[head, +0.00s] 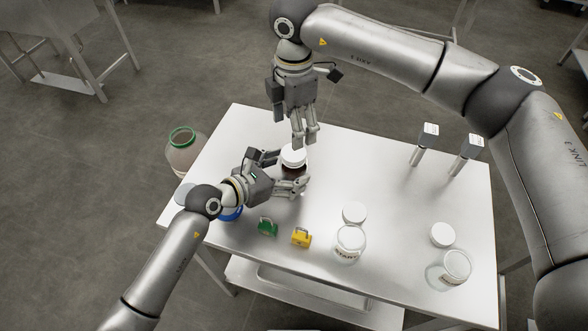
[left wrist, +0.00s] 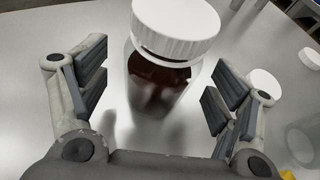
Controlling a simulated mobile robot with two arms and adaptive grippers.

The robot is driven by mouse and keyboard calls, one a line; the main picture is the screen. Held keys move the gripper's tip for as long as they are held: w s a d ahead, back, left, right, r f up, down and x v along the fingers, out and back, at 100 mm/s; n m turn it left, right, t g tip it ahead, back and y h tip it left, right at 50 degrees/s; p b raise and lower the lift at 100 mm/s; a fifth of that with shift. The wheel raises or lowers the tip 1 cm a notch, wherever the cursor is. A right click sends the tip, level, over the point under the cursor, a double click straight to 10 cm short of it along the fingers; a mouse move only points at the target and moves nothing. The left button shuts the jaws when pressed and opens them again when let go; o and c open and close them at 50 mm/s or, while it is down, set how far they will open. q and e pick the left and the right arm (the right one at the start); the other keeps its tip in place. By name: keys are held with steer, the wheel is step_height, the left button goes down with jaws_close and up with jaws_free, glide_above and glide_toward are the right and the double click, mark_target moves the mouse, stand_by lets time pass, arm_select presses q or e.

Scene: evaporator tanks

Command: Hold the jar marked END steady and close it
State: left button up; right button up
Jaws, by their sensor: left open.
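A clear jar with dark brown contents (head: 294,171) stands upright on the white table, with a white ribbed lid (head: 293,155) on its mouth. In the left wrist view the lid (left wrist: 176,28) looks slightly tilted on the jar (left wrist: 158,85). No END marking is readable on it from here. My left gripper (head: 277,173) is open, its fingers on either side of the jar; in the left wrist view gaps show between the fingers and the glass. My right gripper (head: 304,133) points down just above and behind the lid, its fingers close together; its exact opening is unclear.
A jar marked START (head: 349,244) and a clear jar (head: 455,267) stand front right, near loose white lids (head: 354,212) (head: 442,235). Green (head: 267,227) and yellow (head: 301,238) lock-like blocks sit in front. Two labelled posts (head: 423,145) (head: 467,155) stand back right. A green-rimmed container (head: 183,150) is left.

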arm_select(q)
steer(key=shift+x, duration=1.35)
